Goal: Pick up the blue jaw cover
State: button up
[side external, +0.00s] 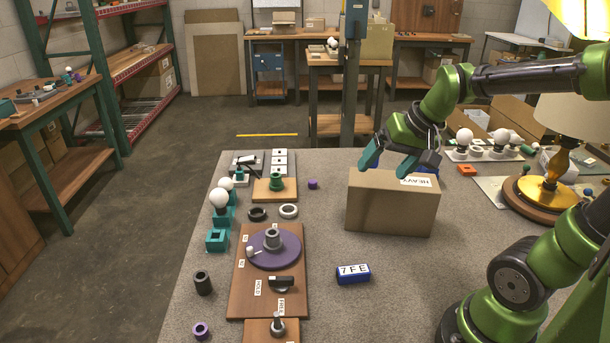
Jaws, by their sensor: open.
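My gripper (384,172) has teal fingers spread apart with nothing seen between them. It hangs just above the top of a cardboard box labelled HEAVY (388,212). Something blue (425,169) shows behind the gripper at the box's back edge, mostly hidden by the fingers and the box; I cannot tell whether it is the jaw cover. A blue block with a white 7FE label (353,274) lies on the bench in front of the box, apart from my gripper. I cannot tell for certain which blue thing is the jaw cover.
A wooden board with a purple disc (274,254) and small parts lies left of the box. White bulbs on teal holders (219,199) stand at the bench's left edge. A lamp with an amber stem (559,165) stands at right. Bare bench (390,290) lies in front of the box.

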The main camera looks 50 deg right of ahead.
jog(key=w+d+f+m, duration=0.1)
jog(key=d, duration=0.5)
jog(key=d+f+g+h, duration=0.1)
jog(key=d, duration=0.5)
jog(key=w+d+f+m, duration=0.1)
jog(key=d, duration=0.5)
jog(key=shift+w+m+h, duration=0.3)
jog(key=shift+w, duration=0.05)
jog(key=s+d+f+n+g+h, duration=0.1)
jog(key=s+d+f+g+h, duration=0.1)
jog(key=d, duration=1.6)
jog(key=shift+t, duration=0.3)
jog(key=x, duration=1.1)
jog(key=a+x, duration=0.1)
jog(key=x, duration=0.4)
jog(key=shift+w+f, duration=0.15)
jog(key=shift+f, duration=0.25)
jog(key=c, duration=1.2)
jog(key=shift+o, duration=0.2)
